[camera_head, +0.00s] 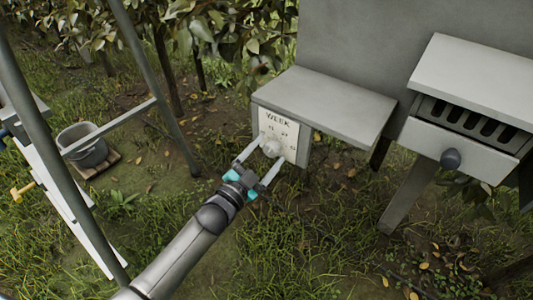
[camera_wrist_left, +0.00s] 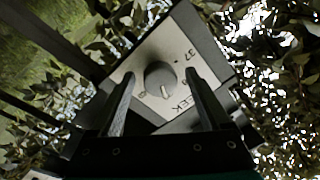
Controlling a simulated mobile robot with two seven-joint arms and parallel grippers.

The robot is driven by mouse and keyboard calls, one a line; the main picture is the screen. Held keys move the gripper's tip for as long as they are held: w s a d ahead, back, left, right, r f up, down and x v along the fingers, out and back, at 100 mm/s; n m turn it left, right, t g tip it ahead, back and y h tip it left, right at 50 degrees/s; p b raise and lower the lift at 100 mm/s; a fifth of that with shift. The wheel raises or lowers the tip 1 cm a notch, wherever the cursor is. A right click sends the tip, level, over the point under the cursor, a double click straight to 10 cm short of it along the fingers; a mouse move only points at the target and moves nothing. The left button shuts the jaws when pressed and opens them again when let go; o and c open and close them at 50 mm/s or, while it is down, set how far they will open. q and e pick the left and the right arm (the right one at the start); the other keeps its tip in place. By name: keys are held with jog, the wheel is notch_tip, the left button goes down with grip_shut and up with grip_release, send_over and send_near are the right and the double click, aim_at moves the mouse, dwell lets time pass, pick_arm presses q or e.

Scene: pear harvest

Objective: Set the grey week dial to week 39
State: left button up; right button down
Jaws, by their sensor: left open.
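The grey week dial (camera_head: 271,148) is a round knob on a pale plate (camera_head: 277,133) marked WEEK, on the front of a grey box. It also shows in the left wrist view (camera_wrist_left: 158,73), with a small light pointer mark at its lower edge. The number 37 is legible on the plate there; other markings are partly hidden or too small to read. My left gripper (camera_head: 273,151) is open, with one finger on each side of the dial. Whether the fingers touch it I cannot tell. My right gripper is not in view.
The grey box (camera_head: 325,108) has a flat overhanging top. A ladder-like frame (camera_head: 150,70) and a bucket (camera_head: 82,145) are at left. Leafy plants stand behind; grass lies in front.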

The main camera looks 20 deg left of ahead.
pick_arm(q)
jog(key=shift+s, duration=0.1)
jog(key=shift+s+a, duration=0.1)
jog(key=shift+s, duration=0.15)
jog(key=p+v, duration=0.3)
jog(key=v, duration=1.1)
jog(key=shift+s+p, duration=0.25)
jog(key=shift+p, duration=0.1)
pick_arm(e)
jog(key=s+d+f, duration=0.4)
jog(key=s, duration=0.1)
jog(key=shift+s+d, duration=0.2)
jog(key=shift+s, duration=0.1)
